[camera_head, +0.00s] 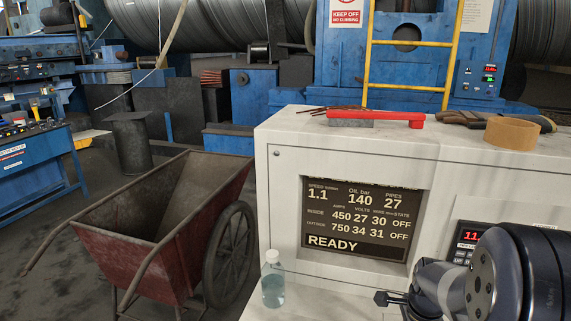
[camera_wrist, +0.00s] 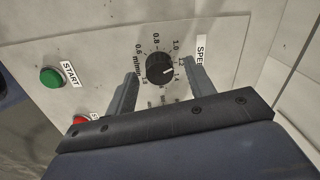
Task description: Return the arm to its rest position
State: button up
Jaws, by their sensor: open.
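My gripper shows in the wrist view (camera_wrist: 158,92) with its two fingers apart and nothing between them but the panel behind. It faces a white control panel (camera_wrist: 105,55). A black speed knob (camera_wrist: 159,67) lies beyond the fingertips, between them in the picture; I cannot tell whether a finger touches it. In the head view my arm (camera_head: 500,285) fills the lower right corner, in front of the white cabinet (camera_head: 290,160). The gripper's fingers are mostly hidden there.
The panel has a green START button (camera_wrist: 51,78) and a partly hidden red button (camera_wrist: 81,119). The cabinet's display (camera_head: 358,218) reads READY. A bottle (camera_head: 272,280) stands on the ledge. A red-handled brush (camera_head: 375,119) and tape roll (camera_head: 512,132) lie on top. A wheelbarrow (camera_head: 165,260) stands left.

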notch_tip(320, 180, up, 11)
notch_tip(320, 180, down, 11)
jog(key=shift+f, duration=0.1)
jog(key=n, duration=0.3)
jog(key=n+b, duration=0.1)
jog(key=n, duration=0.4)
jog(key=shift+w+n, duration=0.1)
jog(key=shift+n, duration=0.3)
jog(key=n, duration=0.4)
jog(key=shift+n+y+b, duration=0.3)
jog(key=n, duration=0.4)
jog(key=shift+w+g+b, duration=0.1)
jog(key=shift+g+b, duration=0.2)
jog(key=shift+r+n, duration=0.3)
jog(key=shift+r, duration=0.1)
jog(key=shift+d+r, duration=0.1)
jog(key=shift+r, duration=1.95)
